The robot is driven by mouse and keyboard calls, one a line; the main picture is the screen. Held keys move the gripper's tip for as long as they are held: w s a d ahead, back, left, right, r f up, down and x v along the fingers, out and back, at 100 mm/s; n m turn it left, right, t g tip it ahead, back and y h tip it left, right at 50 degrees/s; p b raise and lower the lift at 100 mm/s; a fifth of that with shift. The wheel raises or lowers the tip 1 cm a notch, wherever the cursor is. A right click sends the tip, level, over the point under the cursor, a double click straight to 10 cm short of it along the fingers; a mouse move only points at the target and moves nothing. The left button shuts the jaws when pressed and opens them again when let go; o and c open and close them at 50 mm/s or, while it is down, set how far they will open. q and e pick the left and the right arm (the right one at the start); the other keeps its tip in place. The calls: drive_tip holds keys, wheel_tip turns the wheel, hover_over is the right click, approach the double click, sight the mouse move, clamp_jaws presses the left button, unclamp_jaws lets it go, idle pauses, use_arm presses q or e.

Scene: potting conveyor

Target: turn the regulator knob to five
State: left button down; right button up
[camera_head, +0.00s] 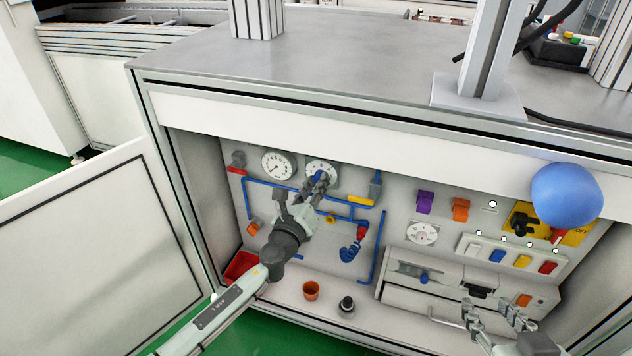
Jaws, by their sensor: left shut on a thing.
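My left gripper (318,183) reaches into the open cabinet and is shut on a small blue regulator knob (319,175) below the right of two round white gauges (320,168). The fingers hide most of the knob and the lower part of that gauge, so I cannot read the setting. The left gauge (277,165) is in plain view with a dark needle. My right gripper (492,312) is low at the right, its fingers apart, in front of the drawer unit and touching nothing that I can make out.
An orange pot (311,290) and a black knob-like part (347,304) stand on the cabinet floor. A blue ball (567,196) partly covers the yellow switch plate. The cabinet door (90,255) is open at left.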

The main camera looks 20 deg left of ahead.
use_arm(q)
drive_tip(key=shift+f+m+p, duration=0.1)
drive_tip(key=shift+m+p, duration=0.55)
drive_tip(key=shift+m, duration=1.55)
use_arm(e)
drive_tip(key=s+d+f+g+h, duration=0.2)
drive_tip(key=s+d+f+g, duration=0.1)
drive_tip(key=s+d+f, duration=0.1)
drive_tip(key=shift+s+d+f+m+g, duration=0.3)
drive_tip(key=shift+d+f+g, duration=0.15)
drive_tip(key=shift+d, duration=0.15)
use_arm(q)
drive_tip(key=c, duration=1.3)
unclamp_jaws()
drive_tip(key=shift+s, duration=0.1)
drive_tip(key=s, duration=1.2)
drive_tip(key=shift+a, duration=0.25)
